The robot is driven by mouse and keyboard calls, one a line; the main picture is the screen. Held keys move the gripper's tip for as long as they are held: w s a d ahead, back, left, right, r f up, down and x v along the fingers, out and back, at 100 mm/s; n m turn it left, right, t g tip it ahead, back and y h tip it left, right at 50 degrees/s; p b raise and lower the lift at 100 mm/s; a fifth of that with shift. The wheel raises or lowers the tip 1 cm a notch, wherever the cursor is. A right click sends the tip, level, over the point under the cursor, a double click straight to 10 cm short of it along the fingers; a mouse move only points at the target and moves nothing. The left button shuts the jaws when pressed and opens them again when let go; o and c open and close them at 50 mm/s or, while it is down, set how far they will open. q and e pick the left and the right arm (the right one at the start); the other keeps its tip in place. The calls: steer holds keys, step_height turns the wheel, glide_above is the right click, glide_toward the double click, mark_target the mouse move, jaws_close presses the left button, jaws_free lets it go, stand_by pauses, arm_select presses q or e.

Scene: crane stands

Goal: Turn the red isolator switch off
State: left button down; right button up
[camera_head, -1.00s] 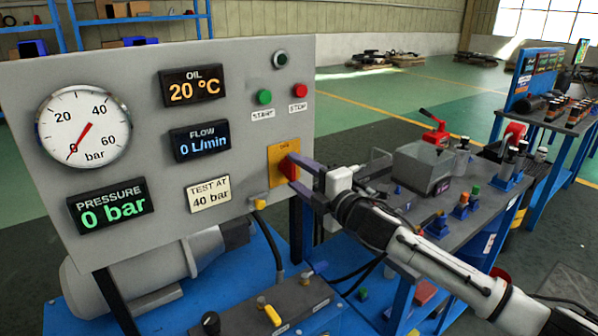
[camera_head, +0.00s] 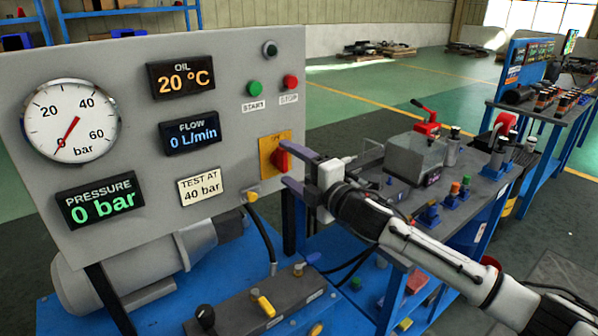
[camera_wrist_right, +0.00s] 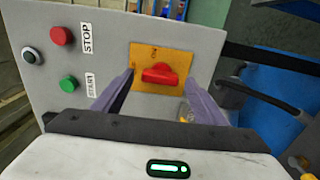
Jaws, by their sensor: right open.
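The red isolator switch (camera_head: 281,160) is a red handle on a yellow plate (camera_head: 266,157) at the lower right of the grey panel. In the right wrist view the red handle (camera_wrist_right: 160,74) and its orange-yellow plate (camera_wrist_right: 152,55) lie ahead, between my fingers. An "ON" label shows on the plate. My right gripper (camera_head: 284,166) is open at the switch, one finger above the handle and one below in the head view. In the right wrist view my right gripper (camera_wrist_right: 162,92) has a finger on each side of the handle; contact cannot be told. My left gripper is not in view.
The panel (camera_head: 120,215) carries a pressure gauge (camera_head: 70,121), displays, a green start button (camera_head: 254,88) and a red stop button (camera_head: 290,82). Below are a grey motor (camera_head: 115,275) and a dark valve block (camera_head: 255,305). A cluttered workbench (camera_head: 400,190) stands right of the panel.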

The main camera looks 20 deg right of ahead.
steer(key=b+v, duration=0.1)
steer(key=v, duration=0.9)
steer(key=shift+f, duration=0.1)
steer(key=s+a+f+m+g+h, duration=0.15)
steer(key=s+f+m, duration=0.4)
steer(key=f, duration=0.55)
steer(key=s+a+f+m+g, duration=0.2)
steer(key=s+f+m, duration=0.35)
steer(key=f, duration=0.65)
steer(key=s+f+m+g+h, duration=0.1)
steer(key=s+f+m, duration=0.3)
steer(key=s+f, duration=0.4)
steer(key=s+d+f+m+g+h, duration=0.1)
steer(key=s+f+m+g+h, duration=0.1)
steer(key=s+f+m, duration=0.3)
steer(key=s+f+g, duration=0.1)
steer(key=s+f, duration=0.3)
steer(key=s, duration=0.5)
steer(key=shift+s+d+m, duration=0.15)
steer(key=shift+s+m, duration=0.05)
steer(key=shift+m, duration=0.1)
steer(key=shift+f+g, duration=0.1)
steer(key=shift+g, duration=0.15)
